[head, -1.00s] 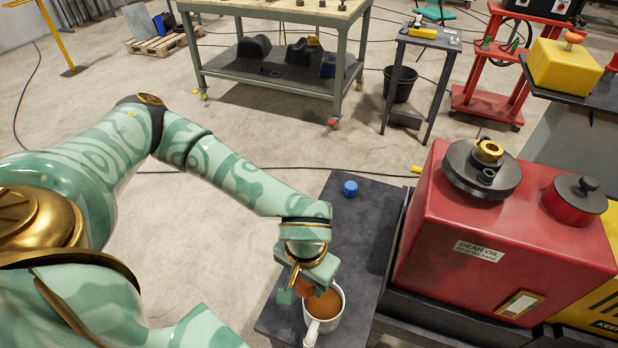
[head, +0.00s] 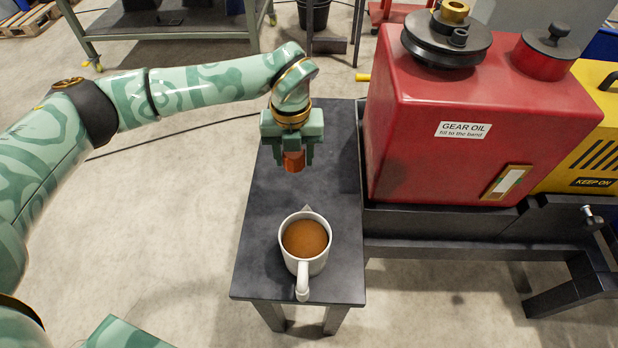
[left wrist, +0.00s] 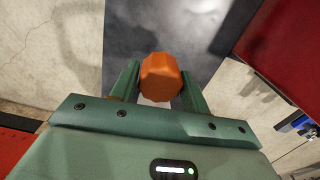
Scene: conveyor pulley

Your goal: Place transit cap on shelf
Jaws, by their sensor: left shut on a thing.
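My left gripper (head: 292,158) is shut on an orange cap (head: 294,161), taken here as the transit cap. It holds the cap above the dark shelf (head: 335,190), beyond the mug; the exact height is hard to tell. In the left wrist view, the orange cap (left wrist: 161,78) with a faceted rim sits between the two green fingers (left wrist: 158,88). The dark shelf surface (left wrist: 135,30) shows beyond it. My right gripper is not in view.
A white mug (head: 314,264) of brown liquid stands on the shelf's near part, handle toward me. A red gear oil tank (head: 420,160) rises along the right side. Bare shelf lies between mug and gripper.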

